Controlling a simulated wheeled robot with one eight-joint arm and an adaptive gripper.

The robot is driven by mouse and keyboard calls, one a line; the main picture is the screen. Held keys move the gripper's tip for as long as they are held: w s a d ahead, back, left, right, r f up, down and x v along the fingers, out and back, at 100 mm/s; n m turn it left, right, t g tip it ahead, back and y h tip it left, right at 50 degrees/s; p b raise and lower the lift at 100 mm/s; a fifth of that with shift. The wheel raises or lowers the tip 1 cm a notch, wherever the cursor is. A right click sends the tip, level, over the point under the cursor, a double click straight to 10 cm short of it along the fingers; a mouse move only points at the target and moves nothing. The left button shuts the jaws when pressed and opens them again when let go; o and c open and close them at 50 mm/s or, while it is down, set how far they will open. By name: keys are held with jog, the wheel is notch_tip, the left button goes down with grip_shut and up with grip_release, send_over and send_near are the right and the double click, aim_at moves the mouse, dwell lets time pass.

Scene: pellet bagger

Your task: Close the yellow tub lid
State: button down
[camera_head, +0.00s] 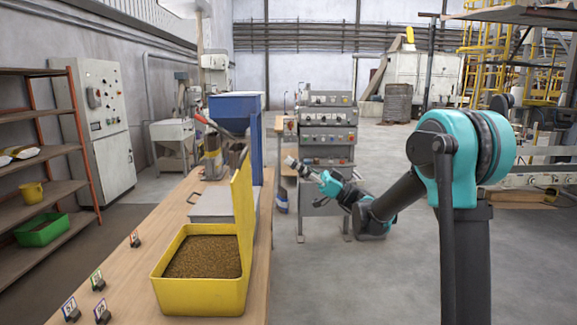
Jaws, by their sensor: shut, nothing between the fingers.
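The yellow tub (200,297) stands near the front right edge of the wooden table and is filled with brown pellets (204,257). Its yellow lid (242,205) stands open, about upright along the tub's right side, seen nearly edge-on. My gripper (290,160) is to the right of the lid and farther back, off the table's right side in front of the grey control cabinet. It is small in the view, shut and empty, and apart from the lid.
A grey scale-like plate (210,206) and a blue hopper machine (236,108) stand behind the tub on the table (125,270). Small numbered tags sit at the table's left edge. A control cabinet (327,135) stands behind my gripper. The floor right of the table is open.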

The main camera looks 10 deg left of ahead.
jog(key=s+a+r, duration=0.2)
jog(key=a, duration=0.8)
jog(key=shift+s+r, duration=0.15)
jog(key=shift+r, duration=0.25)
